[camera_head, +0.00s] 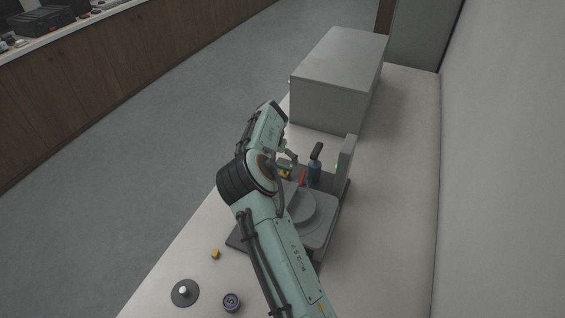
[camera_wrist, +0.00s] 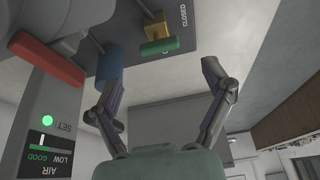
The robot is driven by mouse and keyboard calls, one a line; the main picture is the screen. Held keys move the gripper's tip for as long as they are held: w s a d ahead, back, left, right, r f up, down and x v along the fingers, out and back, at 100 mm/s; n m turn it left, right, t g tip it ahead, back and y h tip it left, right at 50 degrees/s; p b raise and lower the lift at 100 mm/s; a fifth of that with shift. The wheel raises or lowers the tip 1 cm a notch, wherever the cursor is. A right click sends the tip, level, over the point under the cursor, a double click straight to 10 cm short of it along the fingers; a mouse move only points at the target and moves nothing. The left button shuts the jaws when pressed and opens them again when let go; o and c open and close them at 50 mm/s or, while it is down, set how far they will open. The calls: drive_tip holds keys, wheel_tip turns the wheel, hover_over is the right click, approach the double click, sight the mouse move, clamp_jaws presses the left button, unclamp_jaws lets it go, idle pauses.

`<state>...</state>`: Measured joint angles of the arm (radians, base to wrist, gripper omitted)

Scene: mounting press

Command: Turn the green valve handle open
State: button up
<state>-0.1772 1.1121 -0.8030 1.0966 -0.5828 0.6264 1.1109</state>
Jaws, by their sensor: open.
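The green valve handle (camera_wrist: 160,47) is a short rounded bar on a yellow valve body (camera_wrist: 156,28) in the wrist view. It lies crosswise beside the word CLOSED on the dark base plate. My gripper (camera_wrist: 162,74) is open and empty, its two fingers spread apart on either side of the handle in the picture. The handle appears beyond the fingertips, and I see no contact. In the head view my gripper (camera_head: 287,160) reaches down at the far end of the press, and my arm covers much of it; a bit of yellow valve (camera_head: 285,174) shows there.
A blue cylinder (camera_wrist: 110,64) stands close to the left finger, with a red bar (camera_wrist: 48,62) farther left. The air gauge panel (camera_wrist: 45,135) shows a green light. A large grey box (camera_head: 335,85) stands behind the press. The right side of the bench (camera_head: 395,200) is clear.

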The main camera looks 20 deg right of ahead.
sight(284, 166)
drive_tip(key=x, duration=0.5)
drive_tip(key=shift+d+f, duration=0.1)
drive_tip(key=shift+f, duration=0.2)
drive_tip(key=c, duration=1.1)
